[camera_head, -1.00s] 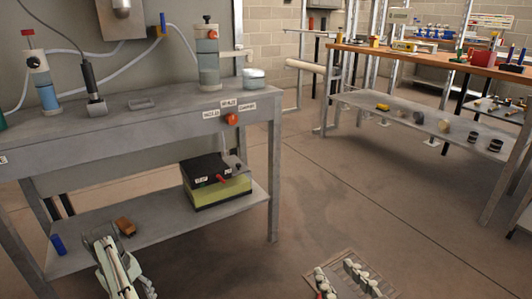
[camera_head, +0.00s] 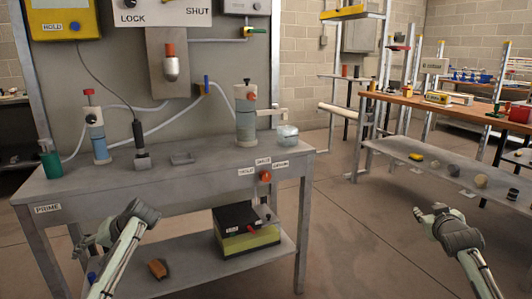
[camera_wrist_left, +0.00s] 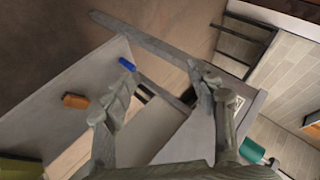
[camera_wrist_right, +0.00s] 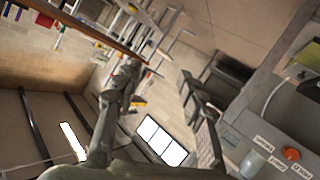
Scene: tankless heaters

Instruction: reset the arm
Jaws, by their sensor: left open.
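The task names no object, only the arm. My left gripper (camera_head: 84,243) is at the lower left in the head view, in front of the grey workbench (camera_head: 190,192) and low, near its front legs. In the left wrist view its two fingers (camera_wrist_left: 161,72) are spread with nothing between them; the bench's lower shelf shows behind. My right gripper (camera_head: 432,211) is at the right of the head view, over the floor between the two benches. In the right wrist view its fingers (camera_wrist_right: 158,76) are apart and empty.
The workbench carries a green bottle (camera_head: 50,160), cylinders and hoses. A black-and-yellow box (camera_head: 245,232) and an orange block (camera_head: 158,268) sit on its lower shelf. A wooden-topped bench (camera_head: 400,97) stands at right. The floor (camera_head: 350,240) between is clear.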

